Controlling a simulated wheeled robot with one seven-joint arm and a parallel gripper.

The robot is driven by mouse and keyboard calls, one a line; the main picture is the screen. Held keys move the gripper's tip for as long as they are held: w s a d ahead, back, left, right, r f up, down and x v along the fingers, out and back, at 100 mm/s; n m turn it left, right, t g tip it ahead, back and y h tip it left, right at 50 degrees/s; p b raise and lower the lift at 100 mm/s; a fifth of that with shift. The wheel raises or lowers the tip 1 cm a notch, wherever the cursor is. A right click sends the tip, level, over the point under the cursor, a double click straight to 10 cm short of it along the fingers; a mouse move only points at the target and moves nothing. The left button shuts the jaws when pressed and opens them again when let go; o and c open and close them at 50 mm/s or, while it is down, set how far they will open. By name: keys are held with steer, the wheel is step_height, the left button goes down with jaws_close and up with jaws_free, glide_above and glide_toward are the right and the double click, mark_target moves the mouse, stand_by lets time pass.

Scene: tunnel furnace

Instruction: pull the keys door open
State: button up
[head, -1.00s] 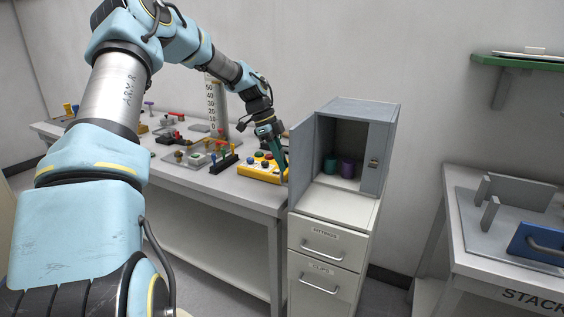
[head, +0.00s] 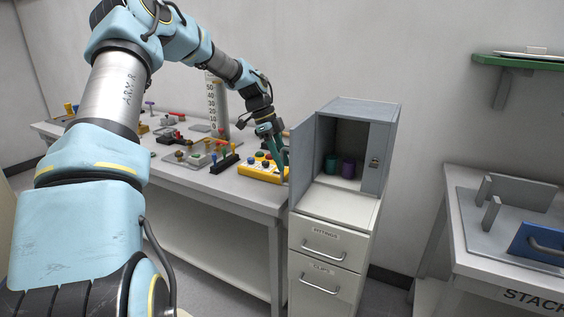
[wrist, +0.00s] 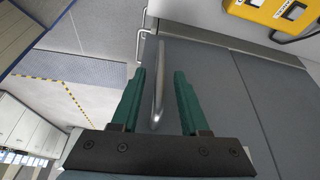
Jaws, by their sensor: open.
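The grey cabinet (head: 358,107) stands on the drawer unit, its front open in the head view. Its door (head: 303,150) is swung out on the left side; I read this as the keys door, but no label is legible. In the wrist view the door's grey face (wrist: 205,80) carries a metal bar handle (wrist: 158,85). My gripper (wrist: 160,75) is open, with its green fingers on either side of the bar and gaps visible. In the head view my gripper (head: 282,168) is left of the door, its tips partly hard to make out.
A yellow button box (head: 262,168) sits close by my gripper on the left bench. Drawers (head: 323,250) labelled FITTINGS and CLIPS are below. Another bench (head: 470,255) stands to the right.

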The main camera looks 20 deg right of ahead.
steer(key=b+v, duration=0.2)
steer(key=v, duration=0.8)
steer(key=s+a+f+n+t+y, duration=0.1)
steer(key=s+a+f+n, duration=0.4)
steer(key=s+a+n, duration=0.7)
steer(key=s+a+f+n+t+y, duration=0.2)
steer(key=s+a+f+n, duration=0.3)
steer(key=s+a+n, duration=0.7)
steer(key=shift+a+f+t, duration=0.2)
steer(key=shift+f+t, duration=0.15)
steer(key=shift+t, duration=0.25)
